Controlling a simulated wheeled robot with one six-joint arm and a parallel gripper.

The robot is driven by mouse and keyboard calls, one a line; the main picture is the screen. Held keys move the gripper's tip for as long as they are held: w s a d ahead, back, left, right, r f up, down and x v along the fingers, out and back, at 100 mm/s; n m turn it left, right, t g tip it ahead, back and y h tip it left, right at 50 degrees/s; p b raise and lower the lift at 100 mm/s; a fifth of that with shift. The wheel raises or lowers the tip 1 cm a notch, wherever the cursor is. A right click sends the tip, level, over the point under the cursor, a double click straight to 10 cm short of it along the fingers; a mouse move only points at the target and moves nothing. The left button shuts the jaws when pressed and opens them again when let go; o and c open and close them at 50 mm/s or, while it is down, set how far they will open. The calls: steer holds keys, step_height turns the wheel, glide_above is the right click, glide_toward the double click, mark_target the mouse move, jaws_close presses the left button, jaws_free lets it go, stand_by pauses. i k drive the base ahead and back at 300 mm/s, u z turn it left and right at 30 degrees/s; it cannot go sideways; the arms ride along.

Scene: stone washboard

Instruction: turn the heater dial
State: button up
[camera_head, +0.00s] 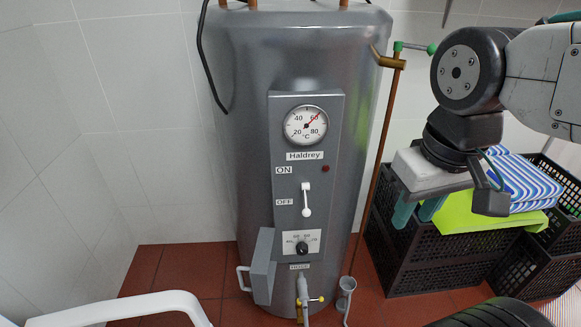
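The grey cylindrical heater (245,130) stands upright against the tiled wall in the head view. Its dial is a small black knob (302,248) on a white scale plate, low on the front panel (325,215). My gripper (418,211) is to the right of the heater and apart from it, pointing down in front of the black crates. Its two teal fingers are spread with a gap between them, and nothing shows in it. The dial is in plain view; its exact setting is too small to read.
A round gauge (306,125) and a white ON/OFF lever (306,200), pointing down, sit above the dial. A copper pipe (375,165) runs down the heater's right. Black crates (400,260) hold folded cloths. A white chair arm (130,308) is at lower left.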

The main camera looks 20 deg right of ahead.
mark_target(301, 248)
steer(key=k, duration=1)
steer(key=z, duration=1.65)
steer(key=i, duration=1.35)
steer(key=u, duration=1.95)
